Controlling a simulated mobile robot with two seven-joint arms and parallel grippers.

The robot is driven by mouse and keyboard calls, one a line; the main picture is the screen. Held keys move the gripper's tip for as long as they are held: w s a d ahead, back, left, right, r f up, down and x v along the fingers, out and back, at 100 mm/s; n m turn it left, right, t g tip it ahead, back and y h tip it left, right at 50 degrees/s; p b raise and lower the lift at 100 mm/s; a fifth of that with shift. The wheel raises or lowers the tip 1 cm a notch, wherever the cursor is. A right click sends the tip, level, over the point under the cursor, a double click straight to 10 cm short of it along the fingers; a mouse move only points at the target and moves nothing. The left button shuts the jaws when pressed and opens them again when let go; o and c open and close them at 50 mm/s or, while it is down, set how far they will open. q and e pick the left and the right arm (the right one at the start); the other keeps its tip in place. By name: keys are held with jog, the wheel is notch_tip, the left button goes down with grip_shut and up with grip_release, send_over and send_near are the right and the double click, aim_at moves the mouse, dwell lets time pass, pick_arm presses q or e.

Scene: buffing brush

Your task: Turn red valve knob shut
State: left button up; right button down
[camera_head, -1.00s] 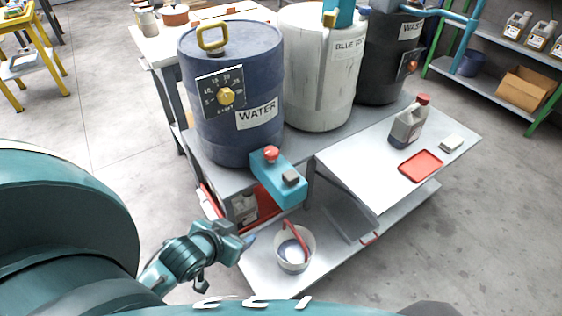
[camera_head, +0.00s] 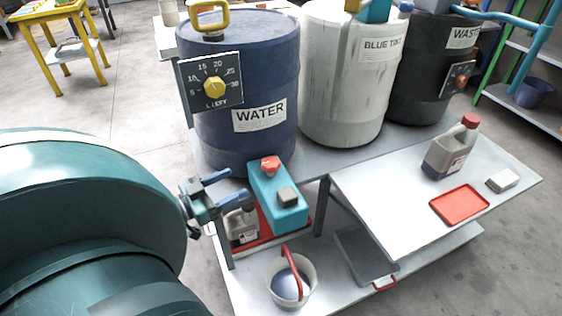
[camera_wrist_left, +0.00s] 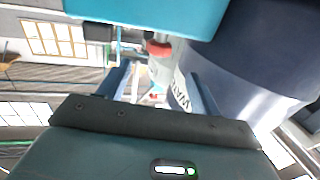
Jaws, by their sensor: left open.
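The red valve knob (camera_head: 270,164) sits on top of the far end of a teal box (camera_head: 268,200), below the blue WATER drum (camera_head: 250,75). My left gripper (camera_head: 233,183) is open and empty, just left of the teal box and a little lower than the knob. It appears apart from the knob. In the left wrist view, the red knob (camera_wrist_left: 158,48) shows beyond and between the open fingers (camera_wrist_left: 160,92), under the edge of the teal box (camera_wrist_left: 150,14). My right gripper is out of view.
A grey jug (camera_head: 240,228) on a red tray stands below my left gripper. A white bucket (camera_head: 290,282) with a red handle is on the lower shelf. A white drum (camera_head: 345,100) and a dark drum (camera_head: 425,85) stand to the right. The side table holds a bottle (camera_head: 452,150) and a red tray (camera_head: 460,204).

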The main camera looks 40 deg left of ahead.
aim_at(263, 169)
pick_arm(q)
jog(key=b+x, duration=0.3)
jog(key=x, duration=0.9)
jog(key=shift+w+d+r, duration=0.15)
jog(key=shift+w, duration=0.05)
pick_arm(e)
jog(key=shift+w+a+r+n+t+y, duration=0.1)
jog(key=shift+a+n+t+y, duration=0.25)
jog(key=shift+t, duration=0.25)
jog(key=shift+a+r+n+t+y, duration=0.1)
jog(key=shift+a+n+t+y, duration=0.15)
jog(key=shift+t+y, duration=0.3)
pick_arm(q)
jog(key=c, duration=1)
jog(key=shift+o, duration=0.2)
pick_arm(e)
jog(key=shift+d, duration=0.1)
